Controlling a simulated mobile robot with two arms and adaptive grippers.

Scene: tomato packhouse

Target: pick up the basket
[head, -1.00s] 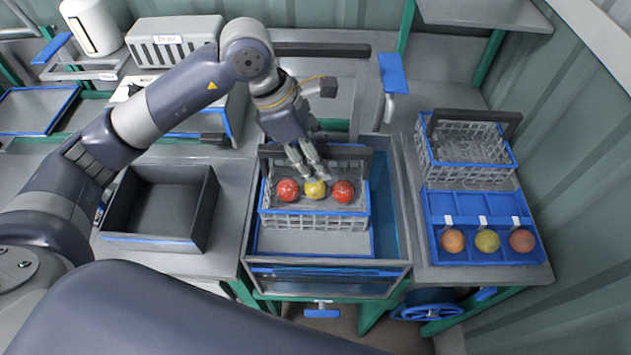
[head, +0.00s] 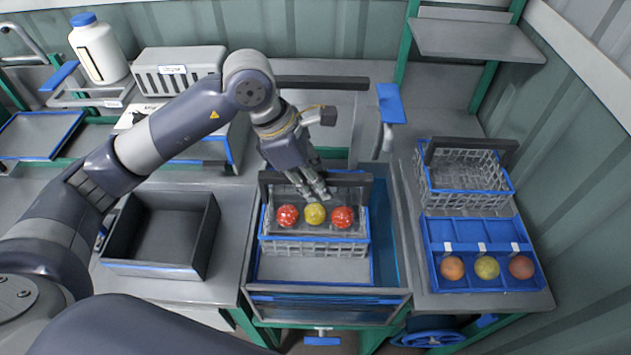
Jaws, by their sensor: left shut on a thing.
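The basket (head: 316,247) is a grey lattice basket with a blue rim and a dark handle bar (head: 352,188) along its back. It holds two red tomatoes (head: 287,216) with a yellow one (head: 315,214) between them. It sits level within the blue-walled tank (head: 387,250). My left gripper (head: 316,194) comes down from behind and is shut at the middle of the handle, its fingers just behind the yellow tomato. The fingers hide part of the handle. My right gripper is not in view.
An empty dark crate (head: 203,225) stands left of the tank. On the right are a second, empty lattice basket (head: 468,201) and a blue tray (head: 433,262) with three fruits. A blue lever (head: 391,104) rises behind the tank.

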